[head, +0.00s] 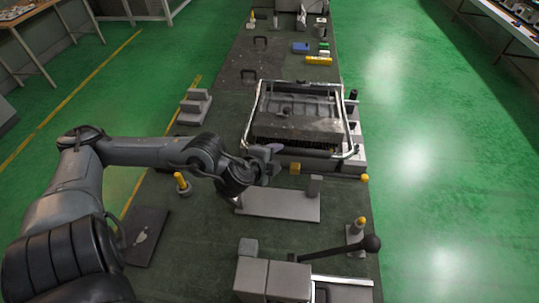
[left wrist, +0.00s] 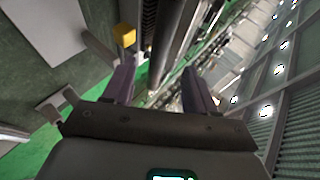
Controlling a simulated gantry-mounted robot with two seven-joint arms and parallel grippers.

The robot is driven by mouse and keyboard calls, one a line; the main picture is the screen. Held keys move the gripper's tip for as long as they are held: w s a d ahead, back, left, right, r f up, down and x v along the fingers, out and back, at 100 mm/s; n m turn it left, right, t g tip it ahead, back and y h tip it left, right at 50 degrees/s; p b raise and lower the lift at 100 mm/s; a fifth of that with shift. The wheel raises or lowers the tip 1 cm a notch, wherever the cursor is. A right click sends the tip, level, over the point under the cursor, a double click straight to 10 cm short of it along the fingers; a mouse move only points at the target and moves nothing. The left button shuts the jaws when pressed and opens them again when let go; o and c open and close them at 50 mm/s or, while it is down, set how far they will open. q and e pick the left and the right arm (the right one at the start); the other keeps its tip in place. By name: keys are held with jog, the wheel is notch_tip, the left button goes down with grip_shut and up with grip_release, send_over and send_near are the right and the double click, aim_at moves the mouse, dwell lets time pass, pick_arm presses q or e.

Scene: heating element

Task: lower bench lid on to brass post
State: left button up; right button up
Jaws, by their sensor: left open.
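The bench lid seems to be the worn grey panel in a pale metal frame (head: 298,118) on the middle of the bench; whether it is raised is unclear. A small yellow, brass-like block (head: 295,168) stands just in front of its near edge, and it also shows at the top of the left wrist view (left wrist: 124,34). Which piece is the brass post I cannot tell for sure. My left gripper (head: 274,150) is at the lid's near left corner. In the left wrist view its purple fingers (left wrist: 158,85) are apart, with a dark bar (left wrist: 172,38) beyond them; contact is unclear.
Yellow-topped posts stand at left (head: 182,181) and at right (head: 360,222). A grey plate with an upright block (head: 280,205) lies in front of the lid. A black-knobbed lever (head: 345,248) and grey blocks (head: 272,278) are nearest. Stepped grey blocks (head: 195,106) stand left.

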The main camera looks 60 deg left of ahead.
pick_arm(q)
jog(key=shift+p+v, duration=0.55)
jog(key=shift+v, duration=1.1)
